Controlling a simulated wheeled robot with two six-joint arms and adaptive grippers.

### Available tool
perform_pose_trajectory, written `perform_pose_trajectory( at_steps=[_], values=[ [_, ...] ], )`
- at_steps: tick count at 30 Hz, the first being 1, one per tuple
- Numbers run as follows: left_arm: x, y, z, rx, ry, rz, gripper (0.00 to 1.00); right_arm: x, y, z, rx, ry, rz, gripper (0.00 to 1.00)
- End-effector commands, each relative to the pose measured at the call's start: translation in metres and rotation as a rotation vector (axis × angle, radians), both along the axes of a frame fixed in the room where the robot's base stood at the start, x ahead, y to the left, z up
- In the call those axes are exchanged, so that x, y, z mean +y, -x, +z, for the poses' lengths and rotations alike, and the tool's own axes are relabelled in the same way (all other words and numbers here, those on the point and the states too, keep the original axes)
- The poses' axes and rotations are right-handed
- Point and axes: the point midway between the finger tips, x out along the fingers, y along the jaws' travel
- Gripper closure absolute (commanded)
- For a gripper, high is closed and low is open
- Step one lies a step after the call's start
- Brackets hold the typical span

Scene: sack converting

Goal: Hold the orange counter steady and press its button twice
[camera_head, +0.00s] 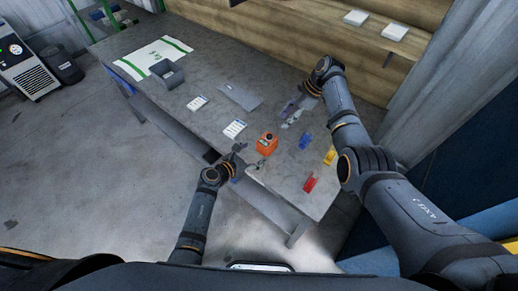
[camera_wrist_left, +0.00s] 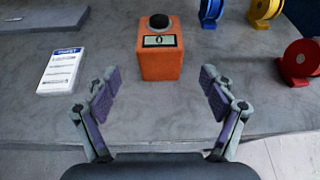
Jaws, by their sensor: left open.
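The orange counter (camera_head: 267,142) stands upright on the grey table near its front edge. In the left wrist view the counter (camera_wrist_left: 160,58) shows a black round button (camera_wrist_left: 159,21) on top and a small display reading 0. My left gripper (camera_head: 240,158) is at the table's front edge, just short of the counter. In the left wrist view its fingers (camera_wrist_left: 160,86) are spread wide and empty, with the counter ahead between them and not touched. My right gripper (camera_head: 291,112) is over the table behind the counter, near a small grey item; its fingers are too small to judge.
Blue (camera_head: 305,141), yellow (camera_head: 329,157) and red (camera_head: 310,183) spools stand right of the counter. A printed card (camera_head: 234,129) lies left of it, with another card (camera_head: 197,103) farther left. A grey plate (camera_head: 240,96) lies behind. The table (camera_head: 220,66) has bare space between these.

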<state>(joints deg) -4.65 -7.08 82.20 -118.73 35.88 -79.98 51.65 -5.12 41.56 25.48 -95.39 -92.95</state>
Motion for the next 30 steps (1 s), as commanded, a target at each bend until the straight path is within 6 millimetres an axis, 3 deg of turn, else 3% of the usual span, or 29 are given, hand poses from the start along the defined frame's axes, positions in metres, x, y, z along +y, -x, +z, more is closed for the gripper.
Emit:
perform_pose_trajectory(
  at_steps=[6, 12, 26, 30],
  values=[
    [-0.027, -0.035, -0.017, 0.001, 0.005, 0.000, 0.17, 0.000, 0.000, 0.000, 0.000, 0.000, 0.000, 0.62],
    [-0.043, -0.057, -0.028, 0.001, 0.005, -0.001, 0.17, 0.000, 0.000, 0.000, 0.000, 0.000, 0.000, 0.62],
    [-0.050, -0.065, -0.033, 0.001, 0.003, 0.000, 0.17, 0.000, 0.000, 0.000, 0.000, 0.000, 0.000, 0.62],
    [-0.050, -0.065, -0.033, 0.001, 0.003, 0.000, 0.36, 0.000, 0.000, 0.000, 0.000, 0.000, 0.000, 0.62]
  ],
)
